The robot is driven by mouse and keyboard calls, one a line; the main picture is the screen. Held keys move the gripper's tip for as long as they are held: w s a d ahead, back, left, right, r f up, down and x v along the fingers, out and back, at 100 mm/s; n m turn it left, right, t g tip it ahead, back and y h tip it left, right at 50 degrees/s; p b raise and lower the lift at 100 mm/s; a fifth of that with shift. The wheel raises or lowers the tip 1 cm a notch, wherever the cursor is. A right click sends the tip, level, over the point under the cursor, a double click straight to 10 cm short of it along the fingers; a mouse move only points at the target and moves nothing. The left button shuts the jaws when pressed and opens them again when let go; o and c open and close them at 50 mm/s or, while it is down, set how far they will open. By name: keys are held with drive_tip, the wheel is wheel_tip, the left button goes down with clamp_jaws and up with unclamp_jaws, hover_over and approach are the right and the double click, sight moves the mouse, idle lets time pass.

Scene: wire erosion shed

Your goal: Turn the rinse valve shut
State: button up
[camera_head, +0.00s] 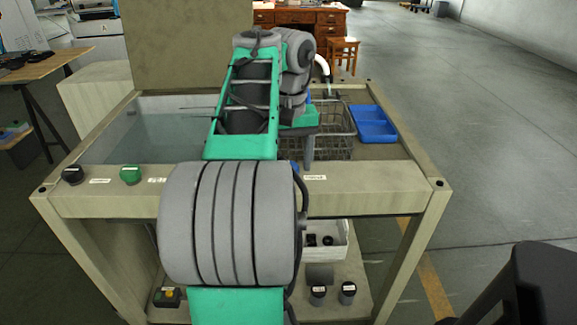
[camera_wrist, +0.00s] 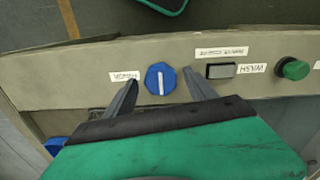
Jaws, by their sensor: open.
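A round blue knob (camera_wrist: 160,79) with a white pointer line sits on the beige front rail of the bench in the wrist view. Its line runs nearly straight up and down in that picture. A small label (camera_wrist: 124,76) beside it is upside down and hard to read; I take this knob for the rinse valve. My gripper (camera_wrist: 160,76) is open, with one dark finger on each side of the knob and gaps visible between. I cannot tell how deep the fingers reach.
Along the rail are a grey rectangular switch (camera_wrist: 220,71), a green knob (camera_head: 131,174) and a black knob (camera_head: 73,175). Behind it lie a water basin (camera_head: 150,135), a wire basket (camera_head: 335,143) and a blue tray (camera_head: 372,125). Open floor lies to the right.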

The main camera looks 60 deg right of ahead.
drive_tip(key=c, duration=1.4)
drive_tip(key=shift+m, duration=0.4)
drive_tip(key=m, duration=0.3)
drive_tip(key=shift+m, duration=0.3)
drive_tip(key=m, duration=0.4)
drive_tip(key=shift+m, duration=0.3)
drive_tip(key=m, duration=0.4)
drive_tip(key=shift+m, duration=2.5)
